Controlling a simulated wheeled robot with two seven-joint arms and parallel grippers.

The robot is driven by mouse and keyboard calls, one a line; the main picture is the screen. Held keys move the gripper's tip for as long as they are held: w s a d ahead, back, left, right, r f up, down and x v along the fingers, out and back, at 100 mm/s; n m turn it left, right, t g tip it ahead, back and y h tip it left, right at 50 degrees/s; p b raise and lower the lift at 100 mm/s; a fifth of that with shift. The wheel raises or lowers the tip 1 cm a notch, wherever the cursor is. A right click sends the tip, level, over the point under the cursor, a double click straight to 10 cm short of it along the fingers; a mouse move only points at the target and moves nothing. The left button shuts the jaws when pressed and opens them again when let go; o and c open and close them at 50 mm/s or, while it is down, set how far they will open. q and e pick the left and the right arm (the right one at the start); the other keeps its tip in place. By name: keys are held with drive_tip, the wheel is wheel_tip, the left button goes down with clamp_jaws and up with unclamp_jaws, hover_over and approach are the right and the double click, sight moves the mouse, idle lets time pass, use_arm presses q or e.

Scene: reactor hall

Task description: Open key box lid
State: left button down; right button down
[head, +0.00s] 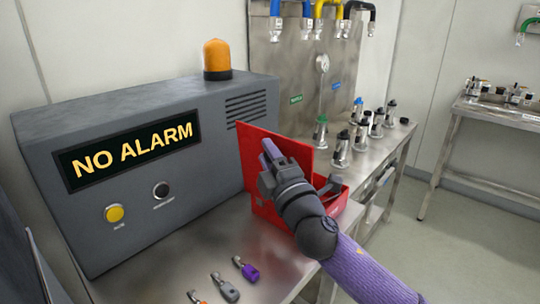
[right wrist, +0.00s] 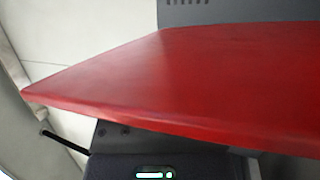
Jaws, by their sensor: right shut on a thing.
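The red key box (head: 334,205) stands on the metal bench, right of the grey alarm cabinet. Its red lid (head: 252,150) is raised and stands roughly upright on the cabinet side. My right gripper (head: 268,158) reaches over the box from the lower right and is shut on the lid. In the right wrist view the lid (right wrist: 190,85) fills much of the picture as a broad red panel. My gripper and arm hide much of the box and its inside. My left gripper is not in view.
The alarm cabinet (head: 215,130) reads NO ALARM and carries an orange beacon (head: 217,58). Tagged keys, one purple (head: 250,272) and one grey (head: 228,290), lie on the bench in front. Several metal fittings (head: 342,150) stand behind the box.

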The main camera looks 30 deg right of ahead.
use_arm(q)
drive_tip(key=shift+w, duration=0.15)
use_arm(e)
drive_tip(key=shift+c, duration=1.7)
unclamp_jaws()
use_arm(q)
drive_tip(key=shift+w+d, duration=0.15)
use_arm(e)
drive_tip(key=shift+s+f, duration=0.1)
drive_tip(key=shift+s, duration=0.1)
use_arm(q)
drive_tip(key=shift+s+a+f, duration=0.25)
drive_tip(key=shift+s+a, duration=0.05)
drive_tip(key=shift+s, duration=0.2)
use_arm(e)
drive_tip(key=v, duration=0.9)
drive_tip(key=shift+s, duration=0.2)
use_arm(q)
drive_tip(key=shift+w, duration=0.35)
use_arm(e)
drive_tip(key=shift+f, duration=0.1)
